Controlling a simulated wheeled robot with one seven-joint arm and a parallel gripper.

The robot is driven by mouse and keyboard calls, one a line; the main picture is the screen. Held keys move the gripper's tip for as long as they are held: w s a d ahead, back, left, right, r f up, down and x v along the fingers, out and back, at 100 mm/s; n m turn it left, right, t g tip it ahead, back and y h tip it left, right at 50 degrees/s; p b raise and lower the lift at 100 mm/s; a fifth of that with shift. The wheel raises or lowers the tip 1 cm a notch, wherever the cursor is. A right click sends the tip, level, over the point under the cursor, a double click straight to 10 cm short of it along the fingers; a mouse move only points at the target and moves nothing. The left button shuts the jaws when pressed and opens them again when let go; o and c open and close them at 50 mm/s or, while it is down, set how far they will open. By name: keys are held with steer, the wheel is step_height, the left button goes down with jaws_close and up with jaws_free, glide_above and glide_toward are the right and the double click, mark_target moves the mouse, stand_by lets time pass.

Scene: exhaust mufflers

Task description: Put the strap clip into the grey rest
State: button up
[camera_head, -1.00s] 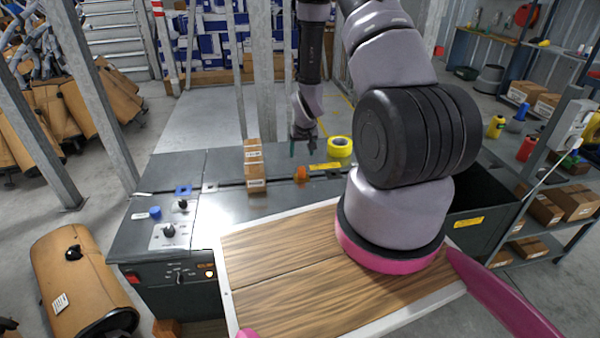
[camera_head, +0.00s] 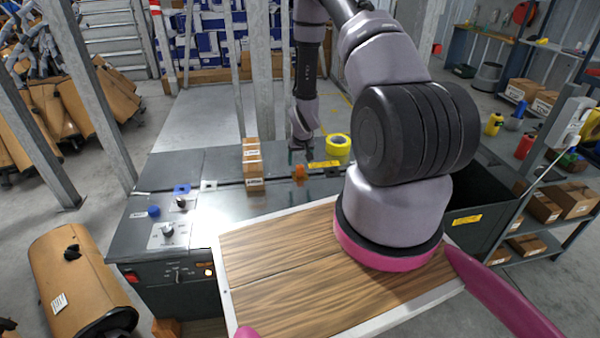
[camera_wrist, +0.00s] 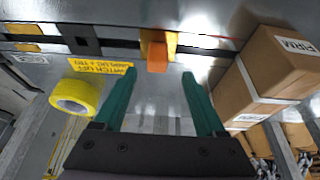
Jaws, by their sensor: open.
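A small orange piece (camera_head: 299,172), which looks like the strap clip, sits on the dark grey bench top near its back edge. In the wrist view the orange piece (camera_wrist: 157,52) lies just beyond my fingertips, roughly centred between them, with a yellow-orange part around it. My gripper (camera_head: 300,156) is above and just behind it in the head view. Its two green fingers are apart and empty in the wrist view (camera_wrist: 158,76). A small pale grey square (camera_head: 208,186) left of the carton stack may be the grey rest; I cannot tell for sure.
A stack of small cartons (camera_head: 253,165) stands left of my gripper, and a yellow tape roll (camera_head: 338,145) lies to its right. A yellow label (camera_head: 324,164) is beside the orange piece. Blue parts and knobs are at the bench's left. Bare bench lies in front of the orange piece.

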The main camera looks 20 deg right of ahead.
mark_target(300, 166)
steer(key=shift+x, duration=2.6)
steer(key=shift+d, duration=0.2)
steer(key=shift+c, duration=0.3)
jaws_close()
steer(key=shift+r, duration=0.1)
step_height(300, 166, up, 10)
steer(key=shift+f, duration=0.1)
